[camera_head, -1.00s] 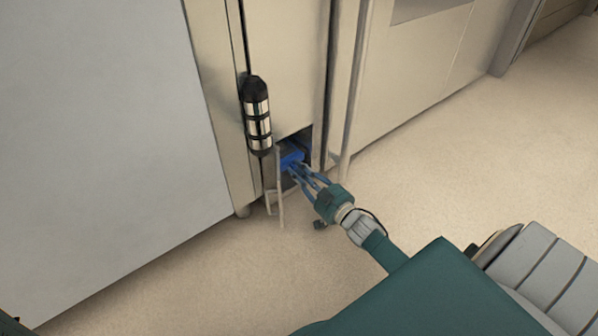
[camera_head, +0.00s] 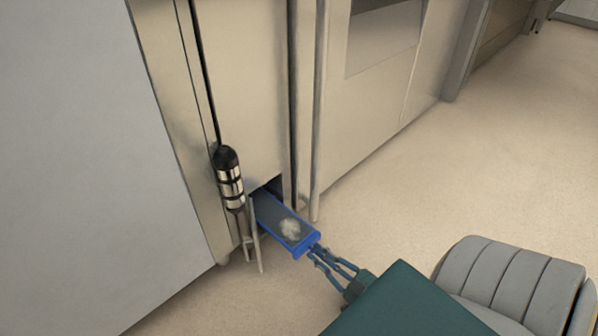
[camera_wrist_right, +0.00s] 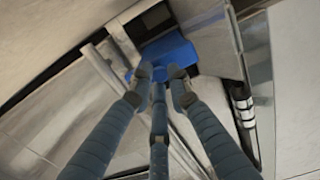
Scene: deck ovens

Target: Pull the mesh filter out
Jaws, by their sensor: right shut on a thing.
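The mesh filter (camera_head: 283,225) is a long tray with a blue frame and grey mesh, with a pale fluffy clump on it. It sticks well out of a low opening (camera_head: 268,188) in the cabinet; its far end is hidden inside. My right gripper (camera_head: 318,252) is shut on the blue front edge of the filter. In the right wrist view, the fingers (camera_wrist_right: 160,78) meet the blue front (camera_wrist_right: 168,54) of the filter. My left gripper is not in view.
A small flap (camera_head: 254,235) hangs open at the left of the opening. A black and silver cylinder (camera_head: 230,180) is on the cabinet above it. A large pale panel (camera_head: 80,170) stands to the left. The floor (camera_head: 430,190) to the right is clear.

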